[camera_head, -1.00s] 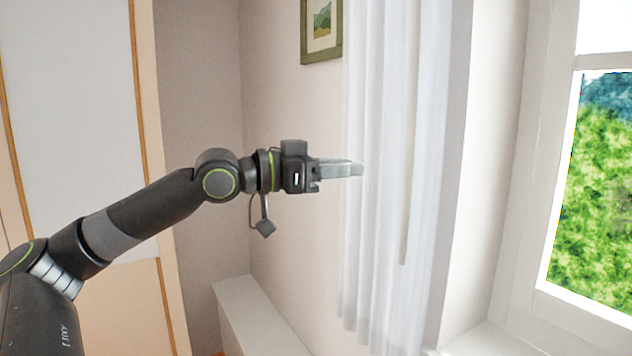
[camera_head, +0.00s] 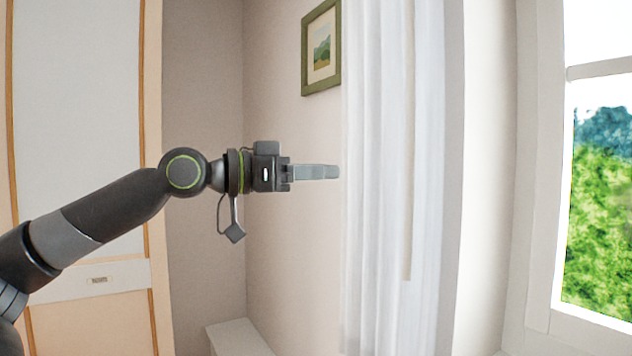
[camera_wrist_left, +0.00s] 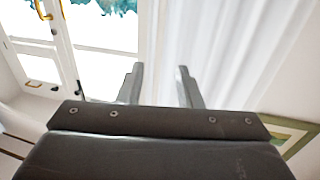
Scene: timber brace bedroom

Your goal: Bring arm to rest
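My left arm comes in from the left in the head view, and its gripper (camera_head: 330,172) points right, just left of the white curtain (camera_head: 385,200). In the left wrist view the two fingers of this gripper (camera_wrist_left: 160,82) stand apart with nothing between them, so it is open and empty. The curtain (camera_wrist_left: 215,40) hangs beyond the fingers there. I cannot tell from the head view whether the fingertips touch it. My right gripper is in neither view.
A framed landscape picture (camera_head: 322,47) hangs on the wall above the gripper. The window (camera_head: 600,190) is at the right. A pale cabinet door (camera_head: 80,130) stands at the left behind my arm. A low white ledge (camera_head: 238,338) is below.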

